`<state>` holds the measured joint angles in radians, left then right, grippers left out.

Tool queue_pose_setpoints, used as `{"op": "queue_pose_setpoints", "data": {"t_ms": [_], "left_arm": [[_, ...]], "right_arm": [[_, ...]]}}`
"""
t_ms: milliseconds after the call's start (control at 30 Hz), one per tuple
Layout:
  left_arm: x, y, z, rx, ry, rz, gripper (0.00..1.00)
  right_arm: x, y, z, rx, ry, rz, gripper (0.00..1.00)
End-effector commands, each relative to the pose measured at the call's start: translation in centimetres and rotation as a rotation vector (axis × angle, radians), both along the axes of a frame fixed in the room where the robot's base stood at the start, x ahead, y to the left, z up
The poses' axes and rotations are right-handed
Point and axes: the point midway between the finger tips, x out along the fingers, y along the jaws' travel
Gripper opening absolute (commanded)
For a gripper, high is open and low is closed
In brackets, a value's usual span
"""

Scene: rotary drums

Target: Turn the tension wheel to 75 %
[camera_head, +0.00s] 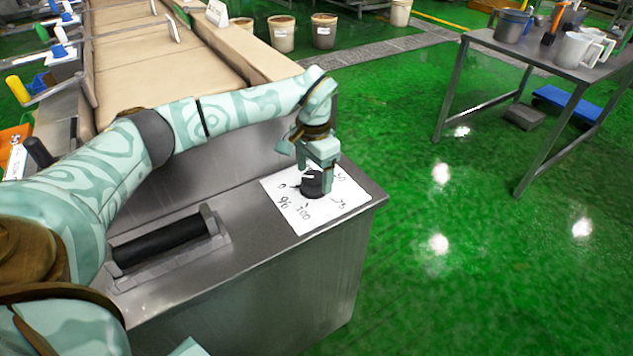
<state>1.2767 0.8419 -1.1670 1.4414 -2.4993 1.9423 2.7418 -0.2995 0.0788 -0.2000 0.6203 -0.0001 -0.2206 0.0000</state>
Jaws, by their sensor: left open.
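The tension wheel (312,186) is a small black knob on a white dial sheet (291,217) at the right end of the steel machine top. A dark pointer at the wheel's left side seems to face the 0 mark. My left gripper (318,178) points down over the wheel with its jaws open, one finger at the wheel's right side. It hides part of the wheel; contact is unclear. My right gripper is not in view.
A black roller (165,241) in a steel frame lies on the machine top to the left. A beige conveyor belt (150,70) runs behind. A steel table (545,55) with jugs stands at the upper right. Green floor is free to the right.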

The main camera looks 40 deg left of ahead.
Motion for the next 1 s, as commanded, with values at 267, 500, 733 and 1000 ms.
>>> {"op": "queue_pose_setpoints", "data": {"t_ms": [267,500,733,1000], "left_arm": [[0.0,0.0,-2.2,0.0,0.0,-0.001,0.75],[0.0,0.0,-2.2,0.0,-0.001,-0.001,0.72],[0.0,0.0,-2.2,0.0,-0.001,-0.001,0.3],[0.0,0.0,-2.0,0.0,-0.001,-0.032,0.3]], "right_arm": [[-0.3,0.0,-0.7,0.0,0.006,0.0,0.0],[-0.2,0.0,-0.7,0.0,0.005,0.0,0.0],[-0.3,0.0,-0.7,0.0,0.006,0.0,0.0],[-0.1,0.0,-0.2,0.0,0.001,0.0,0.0]]}}
